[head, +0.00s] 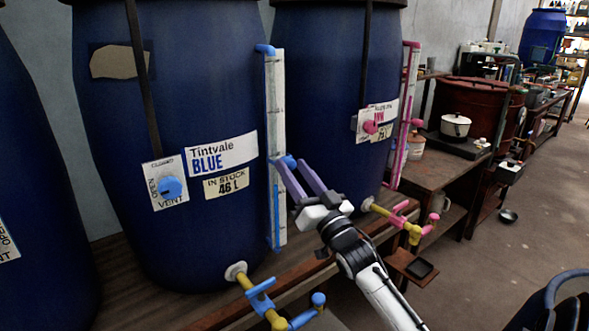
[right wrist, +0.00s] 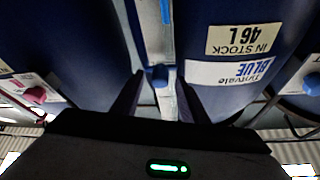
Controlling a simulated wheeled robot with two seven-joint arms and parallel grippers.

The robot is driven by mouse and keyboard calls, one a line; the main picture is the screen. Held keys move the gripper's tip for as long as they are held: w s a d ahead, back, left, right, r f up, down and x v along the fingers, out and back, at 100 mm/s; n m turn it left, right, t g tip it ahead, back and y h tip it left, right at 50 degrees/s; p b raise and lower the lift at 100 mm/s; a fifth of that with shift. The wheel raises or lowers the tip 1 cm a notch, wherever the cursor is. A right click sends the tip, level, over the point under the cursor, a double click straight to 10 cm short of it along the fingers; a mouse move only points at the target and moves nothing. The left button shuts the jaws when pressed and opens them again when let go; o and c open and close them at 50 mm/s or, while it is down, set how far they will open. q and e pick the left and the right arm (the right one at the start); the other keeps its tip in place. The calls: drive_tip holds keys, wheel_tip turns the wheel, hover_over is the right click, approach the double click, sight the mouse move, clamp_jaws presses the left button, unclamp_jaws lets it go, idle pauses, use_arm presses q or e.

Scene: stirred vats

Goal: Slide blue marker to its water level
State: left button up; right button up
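The blue marker (head: 290,161) sits on the white gauge strip (head: 275,110) beside the Tintvale BLUE vat (head: 205,225). A blue water column (head: 276,208) shows in the lower part of the gauge, its top below the marker. In the right wrist view, which is upside down, the marker (right wrist: 158,75) lies between my fingertips, and the blue column (right wrist: 165,10) ends some way from it. My right gripper (head: 292,164) is open, with its fingers apart on either side of the marker and a gap at each side. My left gripper is not in view.
A second blue vat (head: 320,75) with a pink gauge (head: 408,110) stands to the right. Below the gauges, a yellow tap (head: 245,283) with blue handles and another with pink handles (head: 413,233) stick out. A bench with a pot (head: 455,126) stands beyond.

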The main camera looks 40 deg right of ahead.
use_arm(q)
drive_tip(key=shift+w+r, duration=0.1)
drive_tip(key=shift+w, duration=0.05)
use_arm(e)
drive_tip(key=shift+w, duration=0.15)
